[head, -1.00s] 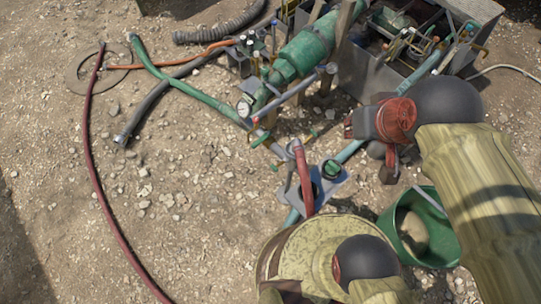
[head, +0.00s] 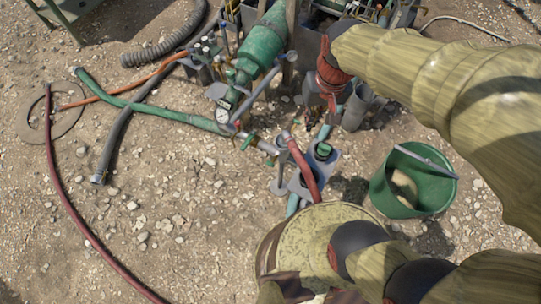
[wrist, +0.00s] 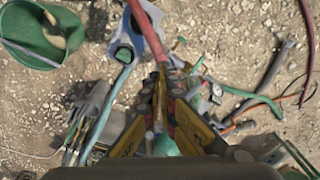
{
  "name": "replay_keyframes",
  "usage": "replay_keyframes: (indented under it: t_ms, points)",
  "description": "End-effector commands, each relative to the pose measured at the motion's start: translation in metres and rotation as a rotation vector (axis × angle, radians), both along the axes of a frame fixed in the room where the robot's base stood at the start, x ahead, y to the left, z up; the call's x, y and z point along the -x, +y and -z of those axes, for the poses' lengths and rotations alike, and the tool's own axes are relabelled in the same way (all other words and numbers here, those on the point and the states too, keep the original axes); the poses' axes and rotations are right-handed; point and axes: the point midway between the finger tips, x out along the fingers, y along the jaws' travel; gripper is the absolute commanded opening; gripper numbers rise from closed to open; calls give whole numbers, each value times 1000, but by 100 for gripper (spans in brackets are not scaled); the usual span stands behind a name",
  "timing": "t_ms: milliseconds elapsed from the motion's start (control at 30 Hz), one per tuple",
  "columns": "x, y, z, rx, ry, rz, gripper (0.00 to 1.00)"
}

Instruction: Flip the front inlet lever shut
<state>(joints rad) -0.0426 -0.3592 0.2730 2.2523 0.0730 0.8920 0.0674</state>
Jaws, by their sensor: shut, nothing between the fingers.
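My gripper (wrist: 162,92) is shut and empty, its yellow and dark fingers pointing up the wrist view. In the head view it hangs below my red wrist, its dark fingertips small and partly shaded. It is above the end of the red hose (head: 303,168), close to the pipe fittings. A small green lever (head: 248,142) stands on the front pipework, left of the hose end and below the round gauge (head: 222,115). In the wrist view green and brass fittings (wrist: 196,66) lie right of the fingertips. I cannot tell the lever's angle or whether I touch it.
A large green cylinder (head: 262,45) and pipework stand behind. A green bucket (head: 412,185) is at the right. A grey plate (head: 325,158) carries the hose connections. Green, grey and dark red hoses (head: 75,230) cross the gravel at the left. Open ground lies at the lower left.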

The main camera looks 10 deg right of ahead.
Motion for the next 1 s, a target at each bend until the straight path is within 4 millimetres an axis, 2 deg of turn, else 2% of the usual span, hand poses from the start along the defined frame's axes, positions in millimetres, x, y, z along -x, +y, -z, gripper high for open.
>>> replay_keyframes:
  t_ms: [267, 500, 633, 700, 800, 1000]
  points:
    - [-34, 23, 73, -40, 211, 116, 0]
    - [-58, 45, 146, -66, 358, 285, 0]
    - [-70, 56, 180, -75, 409, 396, 0]
    - [-76, 61, 193, -81, 424, 456, 0]
    - [-86, 67, 201, -89, 431, 532, 0]
    - [-91, 69, 203, -94, 430, 576, 0]
